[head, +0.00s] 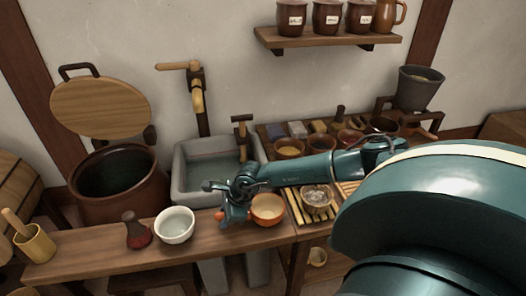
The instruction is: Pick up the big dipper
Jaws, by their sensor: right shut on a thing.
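A wooden cup-shaped dipper (33,243) with a handle slanting up to the left stands at the bench's far left end. My right gripper (228,207) is over the middle of the bench, well to the right of that dipper. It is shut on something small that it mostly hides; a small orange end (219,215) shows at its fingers. An orange bowl (267,212) is just right of the gripper; I cannot tell whether they touch. My left gripper is out of view.
A white bowl (175,225) and a dark red flask (136,231) stand on the wooden bench (95,258). Behind are a brown vat (117,187), its round lid (100,107) and a stone sink (190,182). Several bowls fill the counter at right.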

